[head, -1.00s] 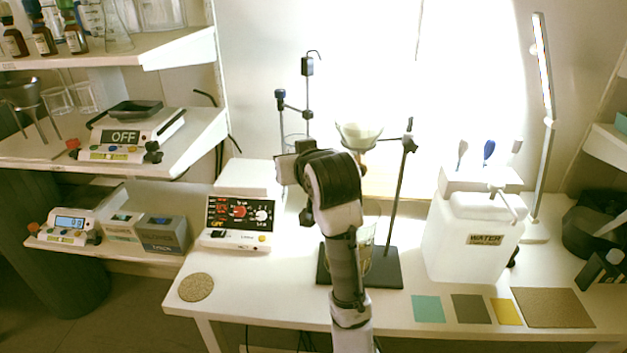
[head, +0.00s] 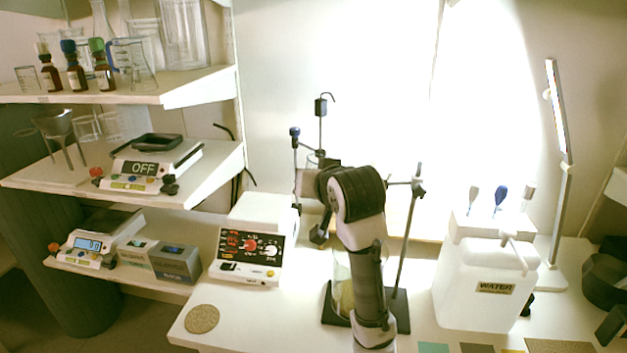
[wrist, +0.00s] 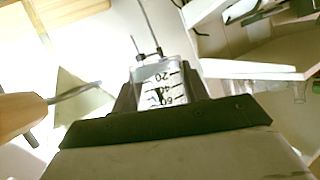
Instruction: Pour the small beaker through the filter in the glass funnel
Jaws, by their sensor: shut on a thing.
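The small beaker (wrist: 160,88), clear with dark 20, 40 and 60 markings, sits between the fingers of my gripper (wrist: 160,105) in the wrist view. My gripper is shut on it. In the head view my arm hides most of the gripper; a bit of clear glass (head: 313,159) shows just above it, perhaps the beaker. My arm also covers the glass funnel and its filter there. A pale grey triangular shape (wrist: 84,98) left of the beaker in the wrist view may be the filter cone; I cannot tell. A glass vessel with yellowish contents (head: 343,290) stands behind my arm.
The retort stand's rod (head: 410,225) and dark base (head: 402,312) are close beside my arm. Another thin stand (head: 320,125) rises at the back left. A hotplate (head: 246,256) is to the left, a white WATER container (head: 485,285) to the right.

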